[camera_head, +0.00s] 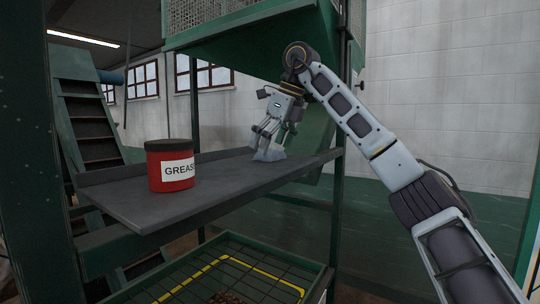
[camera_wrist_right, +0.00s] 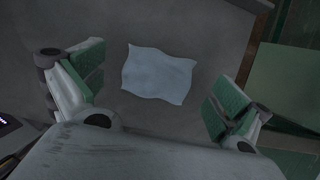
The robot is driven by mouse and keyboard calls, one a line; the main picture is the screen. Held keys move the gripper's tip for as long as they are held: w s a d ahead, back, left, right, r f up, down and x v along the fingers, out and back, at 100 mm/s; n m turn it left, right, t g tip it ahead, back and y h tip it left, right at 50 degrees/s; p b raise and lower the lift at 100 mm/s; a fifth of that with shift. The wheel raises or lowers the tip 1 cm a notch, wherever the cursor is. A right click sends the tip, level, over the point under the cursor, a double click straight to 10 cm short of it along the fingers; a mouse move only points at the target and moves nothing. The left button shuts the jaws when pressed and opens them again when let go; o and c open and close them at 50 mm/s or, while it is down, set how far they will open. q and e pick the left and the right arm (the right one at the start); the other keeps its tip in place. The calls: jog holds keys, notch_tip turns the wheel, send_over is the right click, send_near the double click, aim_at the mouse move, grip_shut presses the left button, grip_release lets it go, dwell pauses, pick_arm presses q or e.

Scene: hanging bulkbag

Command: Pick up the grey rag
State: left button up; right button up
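The grey rag (camera_head: 268,155) lies on the dark metal shelf, toward its right end. In the right wrist view the rag (camera_wrist_right: 158,75) is a flat, pale blue-grey, wavy-edged square. My right gripper (camera_head: 267,135) points down just above the rag in the head view, partly covering it. In the wrist view its two green-padded fingers stand wide apart, one on each side of the rag, with nothing between the pads. The exact gap down to the rag is hard to tell. My left gripper is not in view.
A red grease can (camera_head: 170,166) with a black lid stands on the shelf (camera_head: 140,206), left of the rag. Green frame posts (camera_head: 337,200) rise beside the shelf, and a green hopper (camera_head: 250,32) hangs above. A yellow-lined grate (camera_head: 225,275) lies below.

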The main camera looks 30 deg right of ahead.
aim_at(272, 148)
jog(key=c, duration=1)
jog(key=shift+o, duration=0.2)
jog(key=shift+r, duration=0.3)
notch_tip(272, 148, up, 9)
jog(key=shift+r, duration=0.2)
dwell(0.3)
dwell(0.3)
jog(key=shift+o, duration=1.2)
jog(key=shift+c, duration=1.1)
